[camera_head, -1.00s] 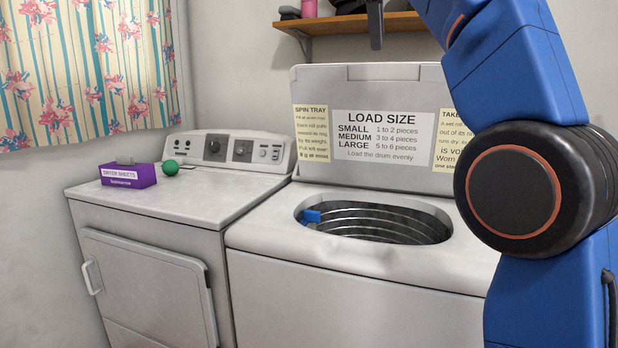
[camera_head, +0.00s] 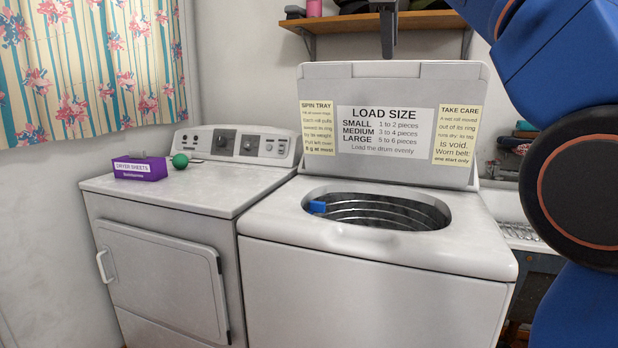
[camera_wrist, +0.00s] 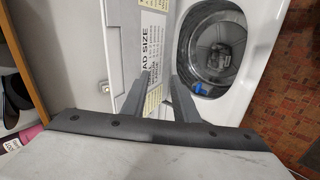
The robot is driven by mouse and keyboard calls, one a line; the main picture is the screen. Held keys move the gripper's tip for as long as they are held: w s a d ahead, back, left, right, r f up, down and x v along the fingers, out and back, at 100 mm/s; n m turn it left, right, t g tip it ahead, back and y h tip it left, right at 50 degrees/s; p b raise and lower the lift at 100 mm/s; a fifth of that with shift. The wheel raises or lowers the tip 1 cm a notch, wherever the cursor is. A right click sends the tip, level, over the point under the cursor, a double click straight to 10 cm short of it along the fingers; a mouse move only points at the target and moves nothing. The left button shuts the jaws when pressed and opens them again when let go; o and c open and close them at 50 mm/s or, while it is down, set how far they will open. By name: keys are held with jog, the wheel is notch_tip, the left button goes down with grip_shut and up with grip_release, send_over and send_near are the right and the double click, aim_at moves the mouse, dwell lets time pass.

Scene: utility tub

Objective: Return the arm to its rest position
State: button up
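My arm (camera_head: 565,60) is raised at the right of the head view. My gripper (camera_head: 388,32) shows only as a dark finger at the top, in front of the shelf and above the washer's lid. In the wrist view my gripper (camera_wrist: 160,76) has its two fingers apart, with nothing between them. Beyond the fingers are the raised lid and the washer's open drum.
The washer (camera_head: 380,275) stands open, with a small blue thing (camera_head: 316,207) at the drum's rim. On the dryer (camera_head: 190,195) are a purple dryer-sheets box (camera_head: 140,168) and a green ball (camera_head: 180,161). A wall shelf (camera_head: 375,22) is behind my gripper. A sink (camera_head: 505,210) stands right.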

jog(key=s+d+f+m+g+y, duration=0.1)
jog(key=s+d+f+m, duration=0.2)
jog(key=s+f, duration=0.8)
jog(key=s+d+f+m+g+y, duration=0.1)
jog(key=s+d+f+m, duration=0.3)
jog(key=s+f, duration=0.7)
jog(key=s+d+f+m+g+y, duration=0.1)
jog(key=s+d+f+m, duration=0.3)
jog(key=s+f, duration=0.8)
notch_tip(320, 180, down, 24)
jog(key=shift+d+r+m, duration=0.1)
jog(key=shift+d+m, duration=0.1)
jog(key=shift+m, duration=0.8)
